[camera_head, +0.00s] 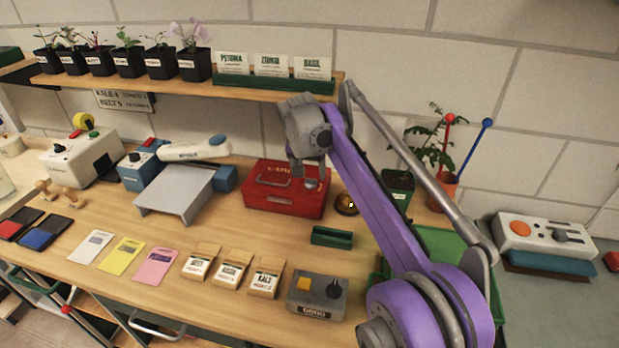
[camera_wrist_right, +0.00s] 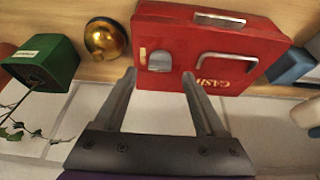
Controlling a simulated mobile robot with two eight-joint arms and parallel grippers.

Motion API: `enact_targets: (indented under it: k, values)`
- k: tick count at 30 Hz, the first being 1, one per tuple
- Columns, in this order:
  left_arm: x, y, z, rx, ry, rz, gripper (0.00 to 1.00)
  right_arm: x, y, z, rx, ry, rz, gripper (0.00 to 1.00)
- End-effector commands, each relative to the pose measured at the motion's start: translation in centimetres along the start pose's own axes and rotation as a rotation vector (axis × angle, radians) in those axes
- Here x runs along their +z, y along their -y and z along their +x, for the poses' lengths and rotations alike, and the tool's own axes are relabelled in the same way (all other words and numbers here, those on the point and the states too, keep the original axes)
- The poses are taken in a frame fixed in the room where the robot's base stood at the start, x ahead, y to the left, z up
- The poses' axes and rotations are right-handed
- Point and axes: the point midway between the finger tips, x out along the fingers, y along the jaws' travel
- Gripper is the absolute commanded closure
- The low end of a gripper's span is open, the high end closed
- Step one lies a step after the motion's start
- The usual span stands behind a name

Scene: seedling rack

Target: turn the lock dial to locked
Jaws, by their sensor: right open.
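A red cash box (camera_head: 270,203) stands on the wooden bench, with a handle on its lid. It also fills the upper part of the right wrist view (camera_wrist_right: 205,32). The lock dial (camera_wrist_right: 159,61) is a small grey metal piece on the box, beside a small yellowish mark. The dial also shows in the head view (camera_head: 311,184). My right gripper (camera_head: 303,174) is above the box, close to the dial. In the wrist view its two fingers (camera_wrist_right: 159,76) are apart, with the dial between and just beyond the tips. I cannot tell whether they touch it. My left gripper is out of view.
A brass bell (camera_head: 346,204) stands right of the box. A small green tray (camera_head: 332,237) lies in front. Seed packets (camera_head: 231,273) and a grey device (camera_head: 317,296) stand along the front edge. A blue and white tool (camera_head: 195,150) is at left. A shelf (camera_head: 240,93) runs above.

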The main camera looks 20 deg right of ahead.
Motion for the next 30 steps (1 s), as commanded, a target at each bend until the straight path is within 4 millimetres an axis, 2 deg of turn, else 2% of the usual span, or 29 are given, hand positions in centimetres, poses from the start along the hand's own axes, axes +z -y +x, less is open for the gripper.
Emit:
enact_targets:
  k: [1, 6, 17, 27, 29, 30]
  values:
    - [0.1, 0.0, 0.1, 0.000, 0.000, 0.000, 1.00, 0.0, 0.0, 0.9, 0.000, 0.000, 0.001, 0.28]
    - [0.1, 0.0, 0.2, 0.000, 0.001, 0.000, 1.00, 0.0, 0.0, 2.5, 0.000, 0.000, 0.000, 0.28]
    - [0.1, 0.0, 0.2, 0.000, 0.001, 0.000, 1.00, 0.0, 0.0, 2.9, 0.000, 0.000, -0.001, 0.29]
    - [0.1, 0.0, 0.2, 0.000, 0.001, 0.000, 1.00, 0.0, 0.0, 2.8, 0.000, 0.000, -0.001, 0.91]
    - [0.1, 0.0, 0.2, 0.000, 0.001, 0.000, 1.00, 0.0, 0.0, 2.8, 0.000, 0.000, -0.001, 1.00]
    - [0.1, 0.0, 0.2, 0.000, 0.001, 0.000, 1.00, 0.0, 0.0, 2.8, 0.000, 0.000, -0.001, 1.00]
